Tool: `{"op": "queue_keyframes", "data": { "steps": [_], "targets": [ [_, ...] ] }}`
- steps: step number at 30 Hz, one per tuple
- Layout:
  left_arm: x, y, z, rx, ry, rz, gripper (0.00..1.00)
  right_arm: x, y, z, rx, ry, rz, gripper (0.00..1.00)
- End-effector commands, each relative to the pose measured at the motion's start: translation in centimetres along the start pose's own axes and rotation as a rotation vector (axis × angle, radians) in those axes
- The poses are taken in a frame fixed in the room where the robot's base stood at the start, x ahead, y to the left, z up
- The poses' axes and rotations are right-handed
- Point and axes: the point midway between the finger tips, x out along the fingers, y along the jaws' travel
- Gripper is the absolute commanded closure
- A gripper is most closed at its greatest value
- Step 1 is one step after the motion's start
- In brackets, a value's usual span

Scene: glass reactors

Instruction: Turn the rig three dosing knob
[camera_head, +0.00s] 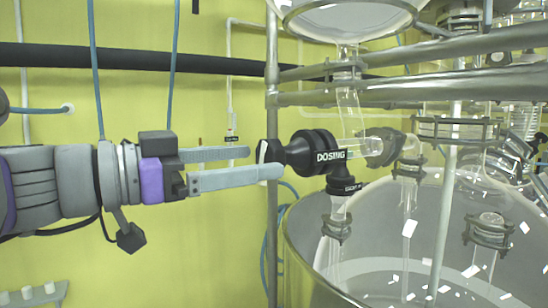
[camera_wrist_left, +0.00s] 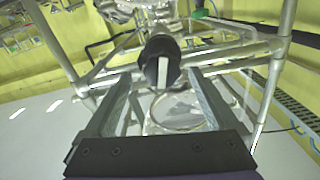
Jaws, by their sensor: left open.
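The dosing knob is black, at the left end of a black valve body (camera_head: 310,152) marked "DOSING". The knob (camera_head: 270,153) faces my left gripper in the head view. In the left wrist view the knob (camera_wrist_left: 160,62) shows end-on, round and black with an upright pale bar across its face. My left gripper (camera_head: 265,162) comes level from the left, open and empty. Its nearer fingertip overlaps the knob's lower edge in the head view. In the wrist view the knob sits between and slightly beyond the fingertips (camera_wrist_left: 160,76). Contact cannot be told. My right gripper is not in view.
A vertical metal post (camera_head: 272,220) stands close by the knob. Horizontal metal rails (camera_head: 420,80) cross above the valve. A large glass vessel (camera_head: 300,245) with clamped glass tubes fills the lower right. Blue hoses hang at the yellow wall (camera_head: 150,250) behind my arm.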

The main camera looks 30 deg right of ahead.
Motion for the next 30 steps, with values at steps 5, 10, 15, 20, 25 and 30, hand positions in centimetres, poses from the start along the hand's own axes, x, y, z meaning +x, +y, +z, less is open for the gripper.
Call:
{"op": "queue_keyframes", "data": {
  "steps": [5,10,15,20,25,30],
  "targets": [
    [3.0,0.0,-0.1,0.002,0.0,0.002,0.08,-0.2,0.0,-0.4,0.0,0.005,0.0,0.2],
    [4.3,0.0,-0.1,0.001,-0.001,0.0,0.08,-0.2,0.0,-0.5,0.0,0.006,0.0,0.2],
    [4.6,0.0,0.0,0.0,-0.001,-0.001,0.08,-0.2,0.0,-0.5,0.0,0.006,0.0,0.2],
    [4.6,-0.1,0.0,0.0,-0.001,-0.001,0.1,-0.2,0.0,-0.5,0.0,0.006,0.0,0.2],
    [4.6,-0.1,0.0,0.0,-0.001,-0.001,0.41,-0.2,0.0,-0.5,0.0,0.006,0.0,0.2],
    [4.6,-0.1,0.0,0.0,-0.001,-0.001,0.71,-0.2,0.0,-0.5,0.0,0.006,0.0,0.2]
  ]
}}
